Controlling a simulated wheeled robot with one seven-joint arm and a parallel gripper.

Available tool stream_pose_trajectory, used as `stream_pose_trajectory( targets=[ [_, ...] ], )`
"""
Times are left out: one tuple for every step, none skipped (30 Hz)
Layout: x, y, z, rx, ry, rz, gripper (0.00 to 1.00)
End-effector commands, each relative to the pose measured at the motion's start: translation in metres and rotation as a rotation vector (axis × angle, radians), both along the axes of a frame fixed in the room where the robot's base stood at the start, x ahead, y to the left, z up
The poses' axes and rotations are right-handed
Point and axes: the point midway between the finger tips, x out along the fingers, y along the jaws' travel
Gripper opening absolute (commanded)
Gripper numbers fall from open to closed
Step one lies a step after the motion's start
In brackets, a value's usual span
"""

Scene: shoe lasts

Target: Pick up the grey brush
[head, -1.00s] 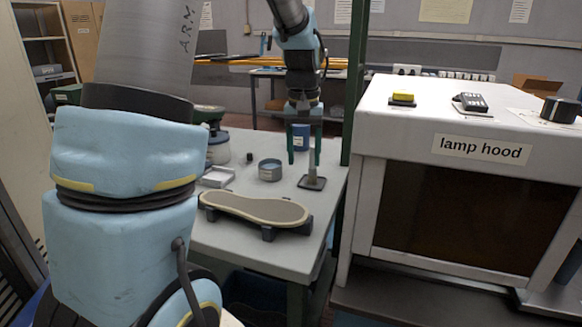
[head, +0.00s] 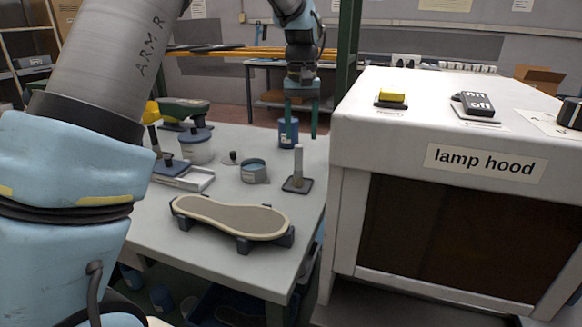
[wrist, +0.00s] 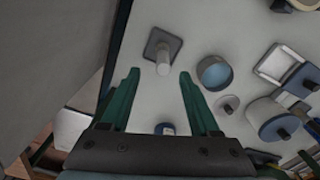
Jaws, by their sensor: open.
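My gripper (head: 300,128) is open and empty above the grey table (head: 150,240), near its far right side. In the wrist view its green fingers (wrist: 159,76) point toward a pale upright post (wrist: 163,60) on a square dark base, just beyond the tips. The post (head: 298,163) also shows below the gripper in the head view. I cannot surely tell which thing is the grey brush. A small grey disc with a dark knob (head: 231,158) and a pale jar with a grey lid and dark knob (head: 197,149) stand left of the gripper.
A blue can (head: 288,132) stands by the fingers. A round blue-grey tin (head: 254,173), a shallow tray (head: 188,181) and a shoe last shape on supports (head: 230,216) are nearby. The lamp hood (head: 440,200) and green post (head: 346,60) bound the right side.

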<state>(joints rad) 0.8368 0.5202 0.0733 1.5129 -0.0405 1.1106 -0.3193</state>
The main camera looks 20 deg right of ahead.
Motion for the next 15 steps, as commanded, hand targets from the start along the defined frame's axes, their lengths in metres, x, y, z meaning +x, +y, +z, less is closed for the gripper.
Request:
stream_pose_trajectory(
  targets=[
    [0.0, 0.001, -0.008, 0.002, 0.002, 0.0, 0.62],
    [0.0, 0.001, -0.013, 0.004, 0.003, 0.0, 0.62],
    [0.0, 0.001, -0.018, 0.002, 0.002, 0.0, 0.62],
    [0.0, 0.001, -0.022, 0.002, 0.001, 0.0, 0.62],
    [0.0, 0.001, -0.024, 0.002, 0.001, 0.0, 0.62],
    [0.0, 0.001, -0.028, 0.001, 0.0, 0.0, 0.62],
    [0.0, 0.001, -0.029, 0.0, 0.001, 0.0, 0.62],
    [0.0, 0.001, -0.031, 0.0, 0.0, 0.0, 0.62],
    [0.001, 0.001, -0.033, 0.001, 0.0, 0.0, 0.62],
    [0.001, 0.002, -0.035, 0.002, 0.001, 0.0, 0.62],
    [0.001, 0.002, -0.038, 0.002, 0.001, 0.001, 0.62],
    [0.002, 0.003, -0.042, 0.002, 0.001, 0.001, 0.62],
    [0.003, 0.004, -0.046, 0.004, 0.003, 0.001, 0.62],
    [0.003, 0.004, -0.051, 0.004, 0.003, 0.001, 0.62],
    [0.004, 0.005, -0.057, 0.004, 0.004, 0.002, 0.62]
  ],
)
